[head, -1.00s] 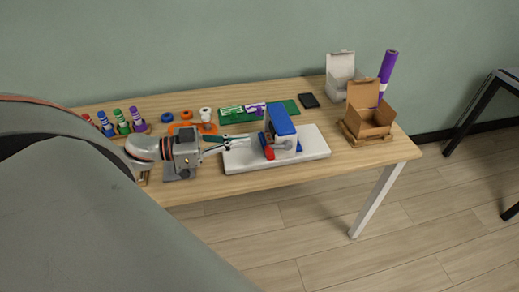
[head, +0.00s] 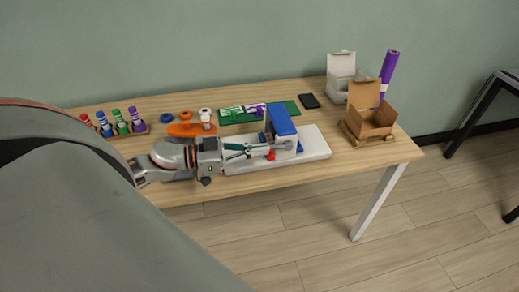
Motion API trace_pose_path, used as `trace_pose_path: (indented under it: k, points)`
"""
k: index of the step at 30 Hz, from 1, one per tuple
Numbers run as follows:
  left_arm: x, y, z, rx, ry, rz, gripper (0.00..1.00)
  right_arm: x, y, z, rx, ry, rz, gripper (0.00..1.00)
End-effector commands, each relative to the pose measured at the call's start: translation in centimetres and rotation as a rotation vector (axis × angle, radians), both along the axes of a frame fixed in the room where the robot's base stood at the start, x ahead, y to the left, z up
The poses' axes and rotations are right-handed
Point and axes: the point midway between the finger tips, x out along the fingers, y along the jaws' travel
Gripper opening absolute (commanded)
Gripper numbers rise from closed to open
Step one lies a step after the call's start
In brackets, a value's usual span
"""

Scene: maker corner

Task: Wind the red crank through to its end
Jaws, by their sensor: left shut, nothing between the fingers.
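The crank device stands on a white base board (head: 312,153) on the table, with a blue-topped grey housing (head: 283,122). The red crank (head: 271,154) shows as a small red part low on the housing's left side, partly hidden by my gripper. My left gripper (head: 268,149) comes in from the left over the board, with its fingertips at the red crank. Its fingers are shut with nothing between them; whether they touch the crank is hard to tell. My right gripper is not in view.
Colored bottles (head: 121,122) stand at the left. An open cardboard box (head: 372,120), a white box (head: 342,86) and a purple roll (head: 388,72) are at the right.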

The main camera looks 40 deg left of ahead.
Motion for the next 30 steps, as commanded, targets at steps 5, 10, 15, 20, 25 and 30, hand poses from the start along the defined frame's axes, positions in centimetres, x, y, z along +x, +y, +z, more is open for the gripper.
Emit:
trace_pose_path:
  k: [5,10,15,20,25,30]
  points:
    - [-0.1,0.0,-0.5,-0.015,-0.011,-0.001,0.0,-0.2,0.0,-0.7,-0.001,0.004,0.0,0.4]
    - [-0.3,0.2,-1.8,-0.069,-0.067,0.001,0.0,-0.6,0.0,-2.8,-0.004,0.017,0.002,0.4]
    - [-0.4,0.5,-2.2,-0.091,-0.104,0.002,0.0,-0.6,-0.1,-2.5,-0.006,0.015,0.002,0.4]
    - [-0.5,0.5,-2.6,-0.089,-0.107,0.0,0.0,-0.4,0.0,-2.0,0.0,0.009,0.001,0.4]
    - [-0.5,0.5,-2.7,-0.088,-0.105,0.0,0.0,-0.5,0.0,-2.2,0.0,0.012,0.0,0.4]
    - [-0.5,0.5,-2.6,-0.088,-0.105,0.0,0.0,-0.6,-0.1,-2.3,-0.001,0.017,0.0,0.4]
